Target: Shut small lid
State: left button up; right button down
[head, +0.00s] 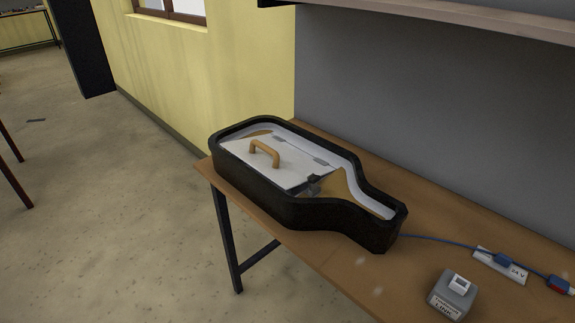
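A black-rimmed box (285,212), shaped like a wide body with a narrow neck, stands on the wooden table. A white lid panel (290,172) with a tan arched handle (264,151) lies inside its rim over the wide part. Small grey hinge-like pieces (321,161) sit along the panel's right side. A dark small fitting (313,183) is at the panel's near right corner. A tan surface (343,186) and a white inner wall (376,207) show toward the neck. I cannot tell which part is the small lid or how far it is open. Neither gripper is in view.
The wooden table (400,272) runs along a grey wall panel, under a shelf (450,18). A blue cable (440,241) leads from the box to a white 24 V strip (497,266). A grey switch block (452,295) stands at the front right. Open floor lies left.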

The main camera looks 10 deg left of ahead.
aim_at(289, 167)
jog(key=z, duration=3.25)
jog(key=k, duration=1.15)
jog(key=u, duration=2.1)
